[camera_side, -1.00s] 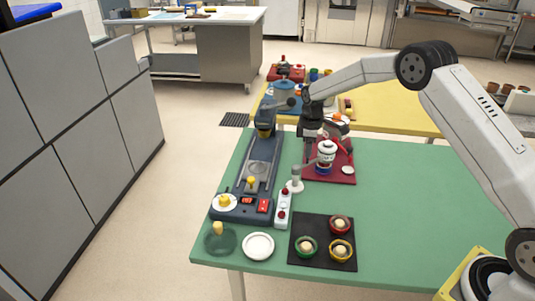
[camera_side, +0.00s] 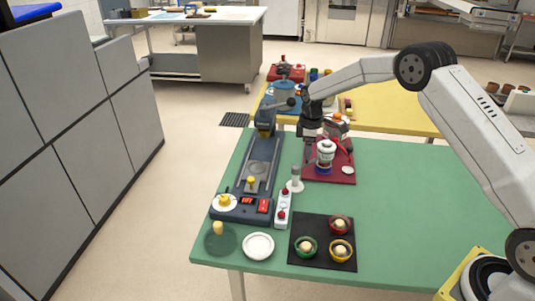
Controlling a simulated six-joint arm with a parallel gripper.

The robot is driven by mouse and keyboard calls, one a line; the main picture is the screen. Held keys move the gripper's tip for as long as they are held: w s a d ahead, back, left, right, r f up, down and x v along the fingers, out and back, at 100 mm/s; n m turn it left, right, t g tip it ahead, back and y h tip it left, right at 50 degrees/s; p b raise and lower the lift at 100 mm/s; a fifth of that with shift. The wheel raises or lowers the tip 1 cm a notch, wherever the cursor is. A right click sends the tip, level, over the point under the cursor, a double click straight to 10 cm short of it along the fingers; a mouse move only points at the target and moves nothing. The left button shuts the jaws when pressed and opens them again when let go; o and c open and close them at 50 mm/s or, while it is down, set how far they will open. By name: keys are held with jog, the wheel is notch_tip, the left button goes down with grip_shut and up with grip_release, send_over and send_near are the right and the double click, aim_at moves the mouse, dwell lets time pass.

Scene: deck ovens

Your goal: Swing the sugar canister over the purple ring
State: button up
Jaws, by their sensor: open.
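A white canister with a dark label (camera_side: 326,151) stands upright on a red board at the back of the green table. I take it to be the sugar canister. A blue-purple band (camera_side: 323,169) shows at its foot; I cannot tell whether this is the purple ring. My gripper (camera_side: 309,163) points down just left of the canister, low over the board. It is open with nothing seen in it. I cannot tell whether a finger touches the canister.
The red board (camera_side: 345,172) also bears a white disc (camera_side: 348,170). A grey jar with an orange top (camera_side: 337,126) stands behind. A dark slide-like device (camera_side: 257,170) lies left, with a white post (camera_side: 295,181) nearby. A black tray (camera_side: 323,259) holds several bowls. The table's right side is clear.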

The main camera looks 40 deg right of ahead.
jog(key=shift+r, duration=0.15)
jog(key=shift+r, duration=3.8)
jog(key=shift+s, duration=0.1)
jog(key=shift+s+a+r, duration=0.15)
jog(key=shift+s+a, duration=0.15)
jog(key=shift+s, duration=0.1)
jog(key=s+a+m+t, duration=0.1)
jog(key=s+a+m, duration=0.3)
jog(key=s, duration=1)
jog(key=s+a+f+m+t, duration=0.1)
jog(key=s+a+m, duration=0.2)
jog(key=s, duration=1.1)
jog(key=shift+a+m+t, duration=0.3)
jog(key=shift+a+m, duration=0.1)
jog(key=shift+m, duration=0.7)
